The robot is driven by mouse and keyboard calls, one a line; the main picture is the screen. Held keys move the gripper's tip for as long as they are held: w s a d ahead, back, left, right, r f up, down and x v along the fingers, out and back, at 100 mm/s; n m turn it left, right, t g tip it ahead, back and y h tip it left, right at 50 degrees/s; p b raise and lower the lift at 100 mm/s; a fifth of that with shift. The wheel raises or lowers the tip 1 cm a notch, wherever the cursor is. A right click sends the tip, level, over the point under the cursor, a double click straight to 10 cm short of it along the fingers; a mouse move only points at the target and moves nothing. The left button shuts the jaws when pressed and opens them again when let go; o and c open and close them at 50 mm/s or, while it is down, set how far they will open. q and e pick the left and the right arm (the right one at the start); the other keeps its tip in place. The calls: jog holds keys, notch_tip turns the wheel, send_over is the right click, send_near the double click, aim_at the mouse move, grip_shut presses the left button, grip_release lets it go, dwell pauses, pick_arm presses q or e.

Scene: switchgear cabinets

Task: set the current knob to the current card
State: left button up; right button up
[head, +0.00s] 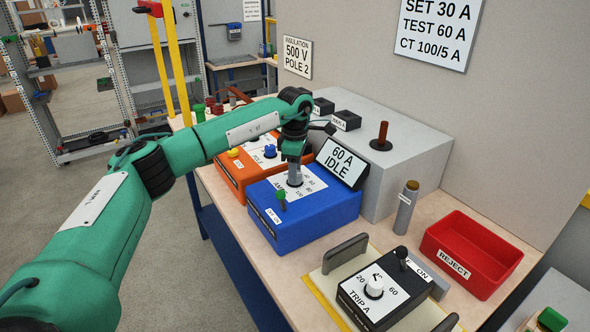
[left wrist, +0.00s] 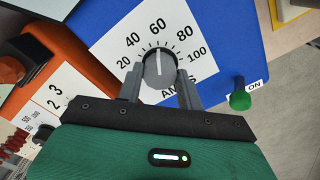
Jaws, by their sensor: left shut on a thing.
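The current card (head: 435,30) on the wall reads SET 30 A, TEST 60 A, CT 100/5 A. The blue current box (head: 318,213) stands on the bench, and its tilted display (head: 342,162) reads 60 A IDLE. My left gripper (head: 295,168) reaches down over this box. In the left wrist view its fingers (left wrist: 160,82) are shut on the grey current knob (left wrist: 160,68), one on each side. The knob's white line points at about 60 on the AMPS dial (left wrist: 152,42). A green switch (left wrist: 240,97) marked ON is beside the dial. My right gripper is not seen.
An orange box (head: 232,178) with yellow and blue knobs stands behind the blue box. A black TRIP A box (head: 385,290), a red REJECT tray (head: 470,252) and a grey cylinder (head: 406,208) are to the right. A grey cabinet block (head: 400,160) stands behind.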

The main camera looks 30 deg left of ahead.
pick_arm(q)
jog(key=o, duration=1)
jog(key=shift+r, duration=0.55)
notch_tip(320, 180, up, 13)
jog(key=b, duration=0.2)
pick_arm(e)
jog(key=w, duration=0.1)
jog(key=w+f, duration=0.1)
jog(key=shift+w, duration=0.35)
pick_arm(q)
jog(key=shift+f, duration=0.1)
